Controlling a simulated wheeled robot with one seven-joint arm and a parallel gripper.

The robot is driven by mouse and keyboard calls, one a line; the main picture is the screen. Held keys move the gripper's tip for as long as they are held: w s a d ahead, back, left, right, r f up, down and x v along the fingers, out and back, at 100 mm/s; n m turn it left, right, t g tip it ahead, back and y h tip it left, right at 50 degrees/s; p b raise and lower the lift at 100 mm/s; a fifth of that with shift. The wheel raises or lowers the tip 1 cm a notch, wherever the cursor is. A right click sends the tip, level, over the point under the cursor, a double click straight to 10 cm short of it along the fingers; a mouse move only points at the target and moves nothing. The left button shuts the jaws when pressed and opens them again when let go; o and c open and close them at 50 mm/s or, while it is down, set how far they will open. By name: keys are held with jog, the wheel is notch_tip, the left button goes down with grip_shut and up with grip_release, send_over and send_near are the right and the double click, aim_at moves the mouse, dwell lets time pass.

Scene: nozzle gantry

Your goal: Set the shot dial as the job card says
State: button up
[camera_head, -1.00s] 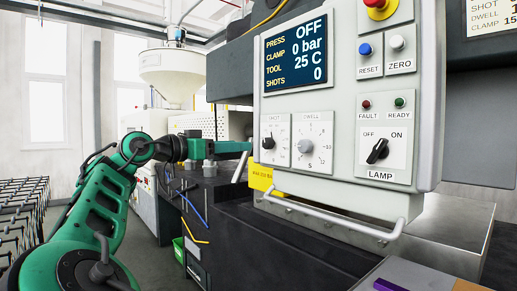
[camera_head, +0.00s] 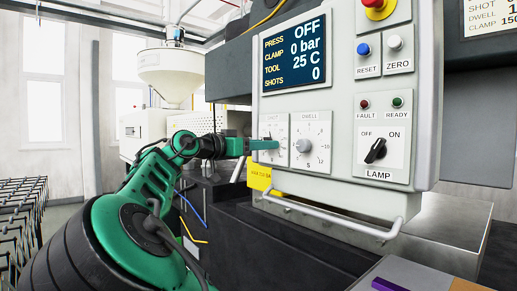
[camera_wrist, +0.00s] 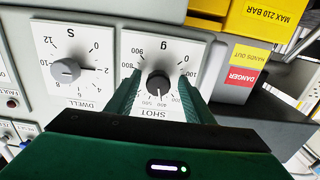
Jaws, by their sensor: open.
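The shot dial is a black knob on a white plate, seen upside down in the wrist view (camera_wrist: 158,84). A pale mark on it points toward the picture's bottom, near the 400–500 figures, but I cannot read its exact setting. My open gripper (camera_wrist: 158,76) has one green finger on each side of the knob, with narrow gaps visible. In the head view my gripper (camera_head: 276,145) reaches the panel from the left and hides the shot knob. The job card (camera_head: 490,17) is at the top right, its lines SHOT, DWELL and CLAMP cut off by the frame edge.
The grey dwell knob (camera_head: 303,146) is close to the right of my gripper; it also shows in the wrist view (camera_wrist: 66,70). The display (camera_head: 293,52) reads PRESS OFF and 0 shots. A lamp switch (camera_head: 376,151) and a handrail (camera_head: 335,220) are nearby.

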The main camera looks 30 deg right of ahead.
jog(key=c, duration=1)
jog(key=shift+c, duration=0.2)
jog(key=shift+m, duration=0.4)
jog(key=m, duration=1)
jog(key=shift+w+a+m, duration=0.1)
jog(key=shift+w+m, duration=0.05)
jog(key=shift+m, duration=0.15)
jog(key=o, duration=1)
jog(key=shift+m, duration=0.3)
jog(key=shift+o, duration=0.2)
